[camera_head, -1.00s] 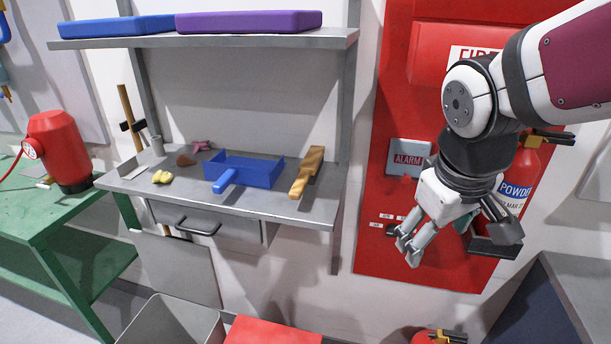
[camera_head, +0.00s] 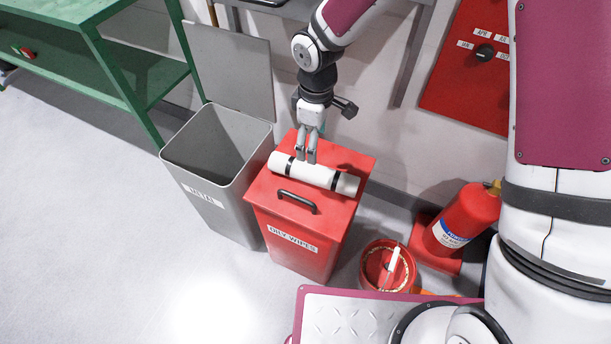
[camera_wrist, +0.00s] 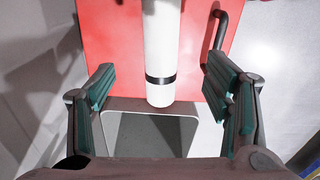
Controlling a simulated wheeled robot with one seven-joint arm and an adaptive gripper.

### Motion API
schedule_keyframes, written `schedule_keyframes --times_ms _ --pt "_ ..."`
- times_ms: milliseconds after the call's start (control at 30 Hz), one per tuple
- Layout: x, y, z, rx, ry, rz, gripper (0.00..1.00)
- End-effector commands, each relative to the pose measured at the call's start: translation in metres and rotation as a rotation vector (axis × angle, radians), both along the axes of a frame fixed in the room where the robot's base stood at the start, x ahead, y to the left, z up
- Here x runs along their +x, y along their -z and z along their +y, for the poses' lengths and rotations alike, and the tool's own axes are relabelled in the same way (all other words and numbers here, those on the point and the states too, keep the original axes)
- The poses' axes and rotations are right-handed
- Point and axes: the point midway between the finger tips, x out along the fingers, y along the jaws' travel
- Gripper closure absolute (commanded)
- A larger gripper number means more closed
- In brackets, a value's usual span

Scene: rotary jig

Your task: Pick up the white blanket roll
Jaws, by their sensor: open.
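The white blanket roll (camera_head: 315,174) has black bands and lies across the lid of the red oily-wipes bin (camera_head: 322,245), behind the lid's handle. In the wrist view the roll (camera_wrist: 162,45) runs up the picture, with one black-banded end towards me. My gripper (camera_head: 306,158) is directly over the roll's left half, pointing down. In the wrist view the two green-padded fingers of the gripper (camera_wrist: 168,88) are apart, one on each side of the roll's line. I see no finger pressing on the roll. The exact height of the fingertips over the lid is hard to tell.
The lid's black handle (camera_head: 297,200) stands up in front of the roll. An open grey metal bin (camera_head: 222,205) is to the left. A red bucket (camera_head: 371,277) and a fire extinguisher (camera_head: 466,215) stand on the right. The floor at left is clear.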

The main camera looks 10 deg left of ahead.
Motion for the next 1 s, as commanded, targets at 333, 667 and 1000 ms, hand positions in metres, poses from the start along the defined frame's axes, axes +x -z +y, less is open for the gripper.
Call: schedule_keyframes --times_ms 333,667,1000 --pt "-0.001 0.062 0.0 -0.002 -0.001 0.004 0.29" --pt "-0.001 0.085 0.0 0.0 0.001 0.0 0.29" --pt "-0.002 0.128 -0.002 -0.002 -0.001 0.001 0.29"
